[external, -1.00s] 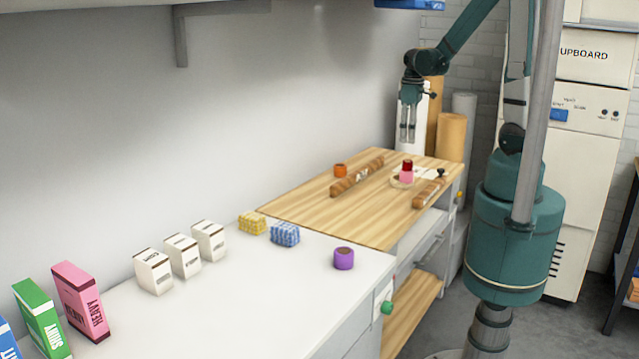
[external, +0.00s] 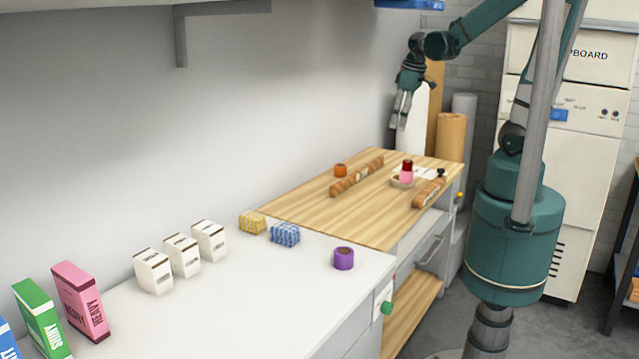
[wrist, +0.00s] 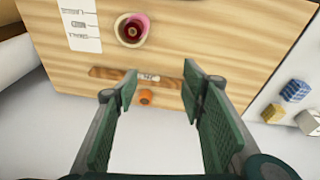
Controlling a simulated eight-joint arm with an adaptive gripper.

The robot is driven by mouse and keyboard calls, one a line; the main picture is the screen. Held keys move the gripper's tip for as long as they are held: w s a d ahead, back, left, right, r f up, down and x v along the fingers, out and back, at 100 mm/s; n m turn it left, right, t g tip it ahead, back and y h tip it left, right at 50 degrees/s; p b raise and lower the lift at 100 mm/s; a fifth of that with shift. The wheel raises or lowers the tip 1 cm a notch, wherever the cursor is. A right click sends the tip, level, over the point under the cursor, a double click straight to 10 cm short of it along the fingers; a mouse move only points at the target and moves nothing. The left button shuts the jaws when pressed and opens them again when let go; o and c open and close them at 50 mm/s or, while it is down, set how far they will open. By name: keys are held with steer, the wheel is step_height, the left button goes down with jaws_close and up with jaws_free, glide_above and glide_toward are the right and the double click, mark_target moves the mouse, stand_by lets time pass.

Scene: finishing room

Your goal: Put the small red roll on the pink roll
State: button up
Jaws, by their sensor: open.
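The small red roll (external: 407,164) sits upright on top of the pink roll (external: 406,177) on the wooden worktop. In the wrist view the red roll (wrist: 132,30) lies within the outline of the pink roll (wrist: 142,20), at the upper middle. The pink roll stands at a pale round ring or dish (external: 396,184). My gripper (external: 399,124) is open and empty, high above the back of the worktop and apart from both rolls. Its two green-padded fingers (wrist: 158,86) are spread in the wrist view, with nothing between them.
An orange roll (external: 340,170) and two brown wrapped bars (external: 357,177) (external: 429,193) lie on the wooden top (external: 310,209). A white card lies behind the pink roll. A purple roll (external: 344,258), wrapped blocks and boxes stand on the white counter. Tall rolls stand behind the worktop.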

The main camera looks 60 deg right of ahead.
steer(key=s+a+r+t, duration=0.2)
steer(key=a+r, duration=0.2)
steer(key=a, duration=0.3)
steer(key=s+a+r+m+t, duration=0.1)
steer(key=s+a+r+t, duration=0.2)
steer(key=a+r, duration=0.2)
steer(key=shift+a+y, duration=0.4)
steer(key=shift+a, duration=0.8)
